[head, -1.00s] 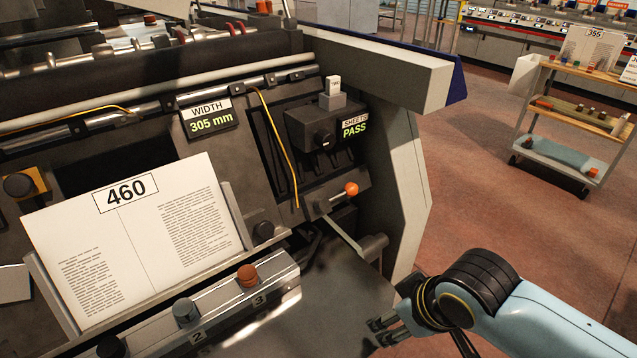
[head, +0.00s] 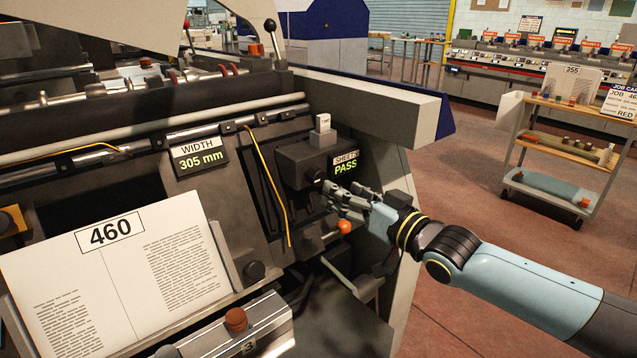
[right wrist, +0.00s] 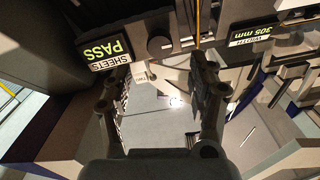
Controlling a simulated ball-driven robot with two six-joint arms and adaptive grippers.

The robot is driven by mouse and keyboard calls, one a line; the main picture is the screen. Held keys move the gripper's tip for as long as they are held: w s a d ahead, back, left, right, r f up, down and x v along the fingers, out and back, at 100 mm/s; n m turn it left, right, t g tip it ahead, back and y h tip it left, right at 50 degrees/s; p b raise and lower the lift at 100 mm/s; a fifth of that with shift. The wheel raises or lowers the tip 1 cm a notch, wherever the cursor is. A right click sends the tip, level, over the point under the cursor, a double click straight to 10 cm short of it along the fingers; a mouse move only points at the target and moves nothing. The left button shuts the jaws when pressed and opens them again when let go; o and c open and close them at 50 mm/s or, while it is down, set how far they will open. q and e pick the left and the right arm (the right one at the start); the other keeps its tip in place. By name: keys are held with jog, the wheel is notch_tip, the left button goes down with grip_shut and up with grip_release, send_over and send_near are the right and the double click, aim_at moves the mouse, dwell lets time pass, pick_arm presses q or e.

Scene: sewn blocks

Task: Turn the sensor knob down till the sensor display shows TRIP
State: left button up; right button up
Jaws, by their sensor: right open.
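The sensor is a dark box (head: 300,158) on the machine's face. Its display (head: 346,163) reads SHEETS PASS in green and shows inverted in the right wrist view (right wrist: 103,50). The round dark sensor knob (right wrist: 160,48) sits beside the display; in the head view it is at the box's front, close to my fingertips. My right gripper (head: 337,194) is open, with its fingers just in front of the box's lower right. In the right wrist view the knob lies beyond the gap between the spread fingers (right wrist: 160,85). I cannot tell whether they touch it. My left gripper is out of view.
An orange-tipped lever (head: 344,227) lies just below my right gripper. A white tag (head: 323,122) stands on the box. A WIDTH display (head: 201,156) reads 305 mm. The 460 sheet (head: 120,265) fills the lower left. A cart (head: 560,145) stands at right.

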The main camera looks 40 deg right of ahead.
aim_at(321, 179)
jog(key=w, duration=0.4)
jog(key=w+p, duration=0.1)
jog(key=w, duration=0.2)
jog(key=shift+w+a, duration=0.1)
jog(key=shift+a, duration=0.15)
jog(key=shift+w, duration=0.6)
jog(key=shift+a+f, duration=0.1)
jog(key=c, duration=1.2)
jog(key=shift+o, duration=0.2)
